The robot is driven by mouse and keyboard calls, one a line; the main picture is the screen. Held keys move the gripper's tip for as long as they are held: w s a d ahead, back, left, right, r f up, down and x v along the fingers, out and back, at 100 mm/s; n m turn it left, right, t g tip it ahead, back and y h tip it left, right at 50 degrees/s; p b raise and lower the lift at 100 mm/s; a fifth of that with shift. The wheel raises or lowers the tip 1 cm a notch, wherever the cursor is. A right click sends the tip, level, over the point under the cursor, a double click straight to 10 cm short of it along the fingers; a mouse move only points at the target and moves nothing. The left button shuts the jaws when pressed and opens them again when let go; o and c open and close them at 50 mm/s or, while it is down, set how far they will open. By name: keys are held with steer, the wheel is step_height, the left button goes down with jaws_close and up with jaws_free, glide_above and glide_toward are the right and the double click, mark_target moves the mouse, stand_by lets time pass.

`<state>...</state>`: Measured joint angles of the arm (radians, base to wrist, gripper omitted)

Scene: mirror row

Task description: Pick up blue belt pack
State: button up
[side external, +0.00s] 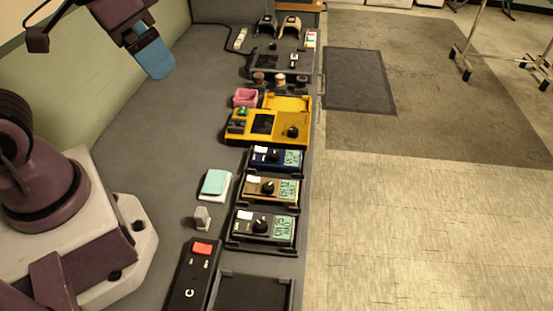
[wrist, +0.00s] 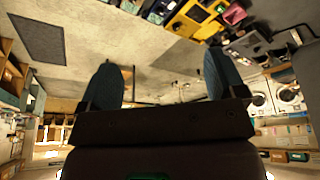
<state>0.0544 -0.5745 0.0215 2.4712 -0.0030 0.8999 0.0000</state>
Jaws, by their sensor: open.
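The blue belt pack (side external: 277,158) lies face up in a black cradle on the grey counter, in the side view. It has a pale green display, a black knob and a white label. My gripper (side external: 158,68) is up at the top left of that view, well away from the pack and above the counter. One blue finger shows clearly there. In the wrist view my gripper (wrist: 162,78) has its two fingers wide apart with nothing between them. Some packs show at the top edge of the wrist view, but I cannot tell the blue one there.
A gold pack (side external: 270,190) and a grey pack (side external: 263,227) sit nearer in the same row. A yellow device (side external: 266,124) stands just beyond the blue pack. A teal-topped pad (side external: 215,184) and a power strip (side external: 193,278) lie nearby.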

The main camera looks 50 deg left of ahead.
steer(key=w+d+f+n+g, duration=0.25)
steer(key=w+f+n, duration=0.25)
steer(key=w+f, duration=0.25)
steer(key=n+g, duration=0.2)
steer(key=n, duration=2)
glide_toward(279, 153)
steer(key=shift+t, duration=0.25)
step_height(279, 153, down, 11)
steer(key=shift+s+f, duration=0.1)
steer(key=shift+s, duration=0.05)
steer(key=c, duration=1.1)
steer(key=shift+a, duration=0.1)
